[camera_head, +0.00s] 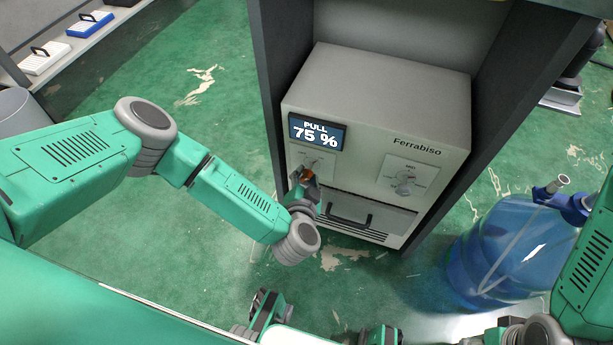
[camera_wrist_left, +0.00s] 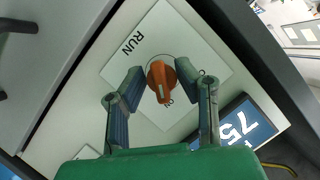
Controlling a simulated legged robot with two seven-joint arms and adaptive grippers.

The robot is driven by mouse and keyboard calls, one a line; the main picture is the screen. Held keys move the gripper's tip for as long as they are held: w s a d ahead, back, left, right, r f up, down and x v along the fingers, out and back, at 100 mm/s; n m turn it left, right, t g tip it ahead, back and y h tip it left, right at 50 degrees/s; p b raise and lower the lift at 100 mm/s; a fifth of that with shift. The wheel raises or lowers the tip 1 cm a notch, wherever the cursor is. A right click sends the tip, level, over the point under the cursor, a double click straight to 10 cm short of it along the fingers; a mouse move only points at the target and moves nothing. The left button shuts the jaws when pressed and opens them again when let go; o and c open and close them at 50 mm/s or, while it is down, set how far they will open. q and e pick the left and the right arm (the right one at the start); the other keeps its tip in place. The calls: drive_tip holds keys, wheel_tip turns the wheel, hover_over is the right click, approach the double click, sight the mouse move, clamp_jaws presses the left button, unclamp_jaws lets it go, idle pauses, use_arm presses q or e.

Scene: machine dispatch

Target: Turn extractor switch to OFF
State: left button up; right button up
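The extractor is a grey box marked Ferrabiso (camera_head: 395,92), with a display (camera_head: 317,132) reading "PULL 75 %". Its orange switch knob (camera_wrist_left: 160,80) sits on a white plate (camera_wrist_left: 188,32) with a RUN label. My left gripper (camera_wrist_left: 161,76) is at the plate, with one finger on each side of the knob. The fingers look open, with narrow gaps beside the knob. In the head view the left gripper (camera_head: 307,178) covers most of the switch. My right arm (camera_head: 590,245) enters at the lower right; I cannot make out its gripper clearly.
A second, grey knob (camera_head: 404,183) is on the right of the front panel, above a black handle (camera_head: 347,217). Dark side panels (camera_head: 280,80) flank the extractor. A blue water bottle (camera_head: 510,250) stands at right. Green floor (camera_head: 215,50) at left is open.

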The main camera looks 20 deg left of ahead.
use_arm(q)
clamp_jaws()
drive_tip(key=shift+r+p, duration=0.15)
drive_tip(key=shift+p, duration=0.35)
drive_tip(key=n+h+p, duration=0.1)
drive_tip(key=p, duration=0.3)
drive_tip(key=shift+r+n+p, duration=0.2)
drive_tip(key=shift+n+p, duration=0.2)
drive_tip(key=shift+f+n+h+p, duration=0.1)
drive_tip(key=shift+n+h+p, duration=0.2)
drive_tip(key=shift+p, duration=0.1)
drive_tip(key=shift+f+n+g+h, duration=0.2)
drive_tip(key=shift+n+g+h, duration=0.1)
drive_tip(key=shift+n+h, duration=0.25)
drive_tip(key=shift+s+f+n+h+p, duration=0.1)
drive_tip(key=shift+n+h+p, duration=0.2)
drive_tip(key=shift+n+h, duration=0.45)
drive_tip(key=shift+a+f+n+h, duration=0.1)
drive_tip(key=shift+n+h, duration=0.3)
drive_tip(key=shift+n, duration=0.7)
drive_tip(key=shift+s+n+h+b, duration=0.1)
drive_tip(key=shift+n+h+b, duration=0.6)
drive_tip(key=shift+n, duration=0.4)
